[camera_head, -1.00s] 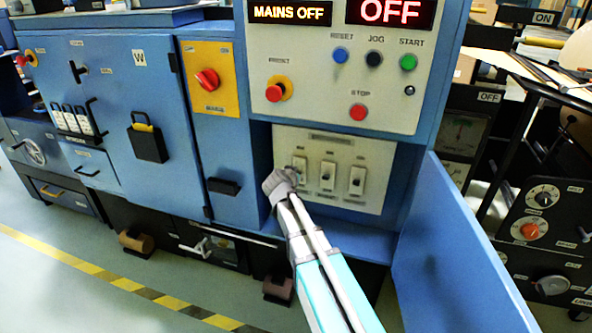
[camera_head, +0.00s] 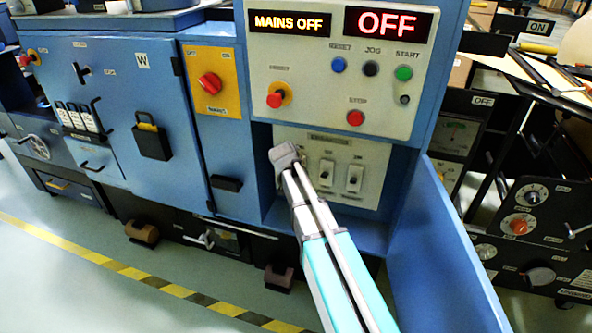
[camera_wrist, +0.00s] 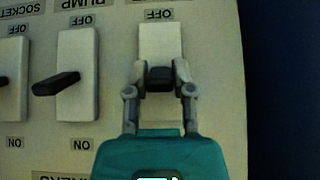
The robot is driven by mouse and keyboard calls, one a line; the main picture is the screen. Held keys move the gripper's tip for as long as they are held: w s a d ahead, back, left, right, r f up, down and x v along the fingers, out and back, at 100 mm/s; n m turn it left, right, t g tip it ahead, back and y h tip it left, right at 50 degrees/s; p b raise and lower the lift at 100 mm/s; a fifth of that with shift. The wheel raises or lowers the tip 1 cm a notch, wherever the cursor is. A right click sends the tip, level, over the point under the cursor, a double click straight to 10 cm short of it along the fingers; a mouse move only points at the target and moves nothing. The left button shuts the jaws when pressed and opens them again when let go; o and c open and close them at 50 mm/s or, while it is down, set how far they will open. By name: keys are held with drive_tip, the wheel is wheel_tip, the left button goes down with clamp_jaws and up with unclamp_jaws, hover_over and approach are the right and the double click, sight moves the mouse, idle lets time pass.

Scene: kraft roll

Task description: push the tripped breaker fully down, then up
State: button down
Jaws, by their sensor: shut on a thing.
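The breaker panel (camera_head: 375,158) is a pale plate in a recess below the control buttons. My gripper (camera_head: 285,155) is in front of its leftmost breaker and hides it in the head view. The wrist view shows the panel upside down, with that breaker's white plate (camera_wrist: 160,42) at the right. My gripper (camera_wrist: 160,78) is shut on its black lever (camera_wrist: 160,77), which sits near mid-plate between OFF and ON labels. The middle breaker (camera_head: 326,173) and right breaker (camera_head: 354,178) are clear of my gripper. The middle one's black lever (camera_wrist: 56,84) shows in the wrist view.
An open blue door (camera_head: 440,255) stands to the right of the recess. Buttons, including the red stop (camera_head: 355,118), sit above. A blue cabinet wall closes the recess on the left.

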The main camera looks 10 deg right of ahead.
drive_tip(key=shift+c, duration=2.4)
unclamp_jaws()
drive_tip(key=shift+f+b, duration=0.2)
drive_tip(key=shift+b, duration=0.3)
drive_tip(key=shift+s+f+t+h+b, duration=0.2)
drive_tip(key=shift+t+h+b, duration=0.1)
drive_tip(key=shift+t+b, duration=0.25)
wheel_tip(320, 180, down, 3)
drive_tip(key=t+h+b, duration=0.2)
drive_tip(key=t+b, duration=0.1)
drive_tip(key=b, duration=0.4)
drive_tip(key=t+h+b, duration=0.2)
drive_tip(key=t+b, duration=0.1)
drive_tip(key=b, duration=0.4)
drive_tip(key=shift+w+r+t, duration=0.15)
drive_tip(key=shift+t, duration=0.2)
drive_tip(key=shift+t+b, duration=0.4)
drive_tip(key=shift+b, duration=0.5)
